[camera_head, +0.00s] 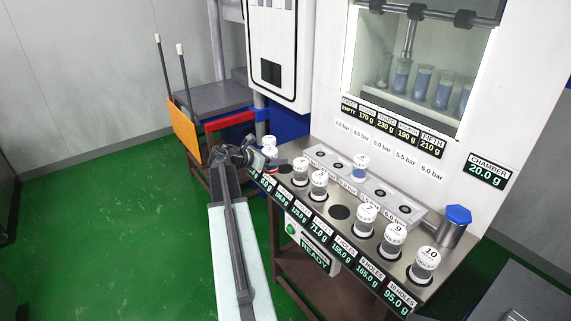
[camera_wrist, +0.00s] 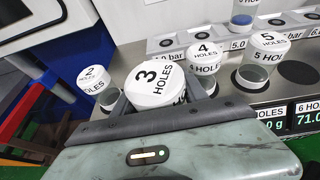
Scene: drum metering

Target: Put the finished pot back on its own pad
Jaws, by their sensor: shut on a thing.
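My gripper (camera_wrist: 155,100) is shut on the white-capped pot marked 3 HOLES (camera_wrist: 158,84), seen close up in the wrist view. In the head view my gripper (camera_head: 262,159) is at the left end of the steel counter, with a white-capped pot (camera_head: 270,152) at its fingers. A bare dark pad (camera_head: 285,169) shows just right of it, left of the pot marked 4 (camera_wrist: 204,56). The pot marked 2 (camera_wrist: 96,84) stands left of the held pot. The held pot's lower part is hidden by my gripper, so I cannot tell whether it touches the counter.
The pot marked 5 (camera_wrist: 261,60) and pots 7 (camera_head: 366,217), 9 (camera_head: 393,238) and 10 (camera_head: 426,262) stand along the front row. Another dark pad (camera_head: 340,212) is bare. A pot with blue contents (camera_head: 360,167) stands on the raised pressure row behind.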

